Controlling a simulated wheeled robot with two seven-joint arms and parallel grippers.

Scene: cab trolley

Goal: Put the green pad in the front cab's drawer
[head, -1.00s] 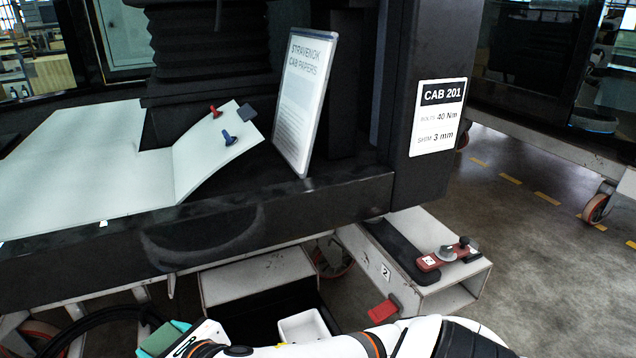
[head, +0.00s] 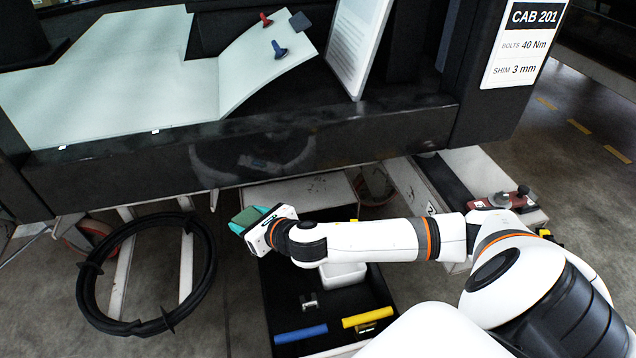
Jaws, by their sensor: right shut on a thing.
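My right gripper (head: 248,222), at the end of the white arm reaching in from the right, is shut on the green pad (head: 249,214). The pad shows as a small dark green face beside teal at the jaws. The gripper holds it by the back left corner of the open drawer (head: 283,288) under the front cab; its exact height over the drawer is hard to tell. The drawer is black inside and holds a white bin (head: 343,275), a blue bar (head: 300,334) and a yellow bar (head: 367,317). My forearm covers part of the drawer's back. My left gripper is out of view.
A black hose ring (head: 147,322) lies left of the drawer. The cab's dark sill (head: 330,140) runs above the arm. A cab sign (head: 523,43) hangs at upper right. A red tool (head: 497,202) rests on the trolley beam at right. The drawer's middle has bare floor.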

